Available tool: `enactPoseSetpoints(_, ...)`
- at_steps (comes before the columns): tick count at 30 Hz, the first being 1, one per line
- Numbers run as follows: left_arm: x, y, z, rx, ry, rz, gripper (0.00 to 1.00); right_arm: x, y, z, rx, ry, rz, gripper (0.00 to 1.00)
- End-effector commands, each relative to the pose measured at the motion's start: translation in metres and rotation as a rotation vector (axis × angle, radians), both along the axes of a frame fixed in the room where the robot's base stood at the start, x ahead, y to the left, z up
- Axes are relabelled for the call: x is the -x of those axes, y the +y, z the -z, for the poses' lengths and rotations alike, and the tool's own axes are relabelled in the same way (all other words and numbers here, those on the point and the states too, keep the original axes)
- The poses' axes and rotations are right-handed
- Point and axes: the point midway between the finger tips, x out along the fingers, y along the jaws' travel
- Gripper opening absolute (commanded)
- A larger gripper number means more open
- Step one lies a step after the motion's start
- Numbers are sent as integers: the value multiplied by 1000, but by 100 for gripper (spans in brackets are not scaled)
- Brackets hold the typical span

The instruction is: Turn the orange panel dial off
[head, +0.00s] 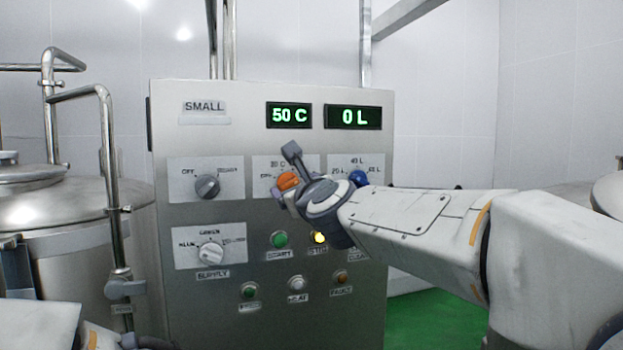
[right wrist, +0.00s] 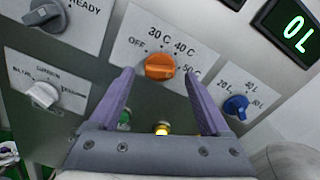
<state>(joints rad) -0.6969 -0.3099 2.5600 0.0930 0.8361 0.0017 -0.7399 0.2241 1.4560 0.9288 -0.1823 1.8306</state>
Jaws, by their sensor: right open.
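The orange dial (head: 288,181) sits on the steel control panel, partly hidden by my right gripper in the head view. It shows clearly in the right wrist view (right wrist: 160,67), below the labels 30 C and 40 C, with OFF to its left and 50 C to its right. The temperature display (head: 289,115) reads 50 C. My right gripper (right wrist: 159,75) is open, with its two purple fingers on either side of the dial. I see gaps between fingers and dial; contact cannot be told. Part of my left arm shows at the lower left, but its gripper cannot be made out.
A blue dial (right wrist: 236,106) is close on the right, a grey dial (head: 207,187) on the left and a white dial (head: 211,253) below that. The green start button (head: 279,239) and a lit yellow button (head: 319,238) lie below. A steel tank (head: 75,205) stands left.

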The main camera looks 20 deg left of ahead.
Motion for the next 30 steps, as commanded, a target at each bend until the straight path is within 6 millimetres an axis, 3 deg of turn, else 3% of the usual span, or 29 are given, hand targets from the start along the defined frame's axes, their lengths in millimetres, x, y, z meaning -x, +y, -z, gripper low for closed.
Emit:
enactPoseSetpoints(6,0,0,-11,0,0,-1,50,-20,13,-1,1,-1,0,81)
enactPoseSetpoints(16,0,0,-11,0,0,-1,50,-23,15,0,2,-1,0,81)
enactPoseSetpoints(17,0,0,-11,0,0,-1,50,-23,15,0,2,-1,0,73)
enactPoseSetpoints(21,0,0,-11,0,0,-1,50,-23,15,0,2,-1,0,20)
enactPoseSetpoints(23,0,0,-11,0,0,-1,50,-23,15,0,2,-1,0,0)
enactPoseSetpoints(30,0,0,-11,0,0,-1,50,-23,15,0,4,-3,0,0)
